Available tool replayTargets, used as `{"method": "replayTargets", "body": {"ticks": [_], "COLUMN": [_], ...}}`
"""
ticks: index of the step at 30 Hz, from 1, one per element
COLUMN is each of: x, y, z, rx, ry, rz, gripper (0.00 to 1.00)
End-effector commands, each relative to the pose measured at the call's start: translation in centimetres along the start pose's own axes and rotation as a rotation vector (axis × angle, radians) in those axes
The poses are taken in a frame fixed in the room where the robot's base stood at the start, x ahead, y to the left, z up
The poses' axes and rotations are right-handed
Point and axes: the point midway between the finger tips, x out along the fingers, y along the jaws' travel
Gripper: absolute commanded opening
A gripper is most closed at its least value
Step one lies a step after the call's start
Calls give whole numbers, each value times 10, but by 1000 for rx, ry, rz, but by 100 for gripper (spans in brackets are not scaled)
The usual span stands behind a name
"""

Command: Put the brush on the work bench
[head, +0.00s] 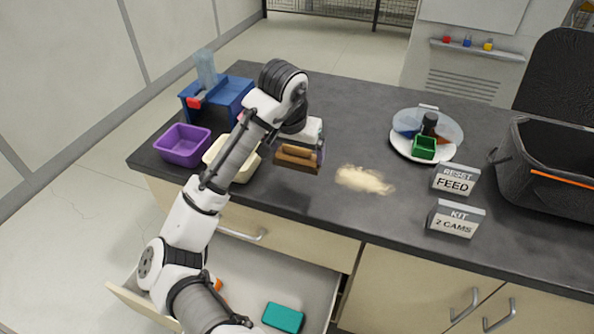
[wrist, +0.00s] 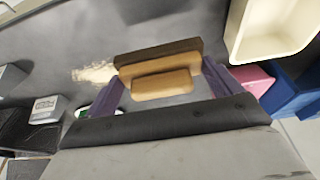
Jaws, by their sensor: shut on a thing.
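The brush (head: 297,158) has a light wooden handle and a darker block. My gripper (head: 303,150) is shut on it and holds it over the grey work bench (head: 330,100), left of a pale heap of dust (head: 364,179). In the wrist view the brush (wrist: 158,70) lies across between the two purple fingers of my gripper (wrist: 170,85). I cannot tell whether the brush touches the bench top. Its bristles are hard to make out.
A purple bin (head: 183,145), a cream bin (head: 245,172) and a blue dispenser (head: 228,95) stand on the left. Signs (head: 456,218), a round tray (head: 448,152) and a black crate (head: 545,190) are on the right. An open drawer (head: 255,270) below holds a teal block (head: 283,317).

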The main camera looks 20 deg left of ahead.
Motion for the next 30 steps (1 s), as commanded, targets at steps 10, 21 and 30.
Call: {"method": "replayTargets", "body": {"ticks": [10,21,30], "x": [40,66,70], "y": [-1,-1,0], "z": [13,21,22], "rx": [-1,1,1], "ry": [0,2,1], "rz": [-1,-2,-1], "gripper": [65,65,97]}}
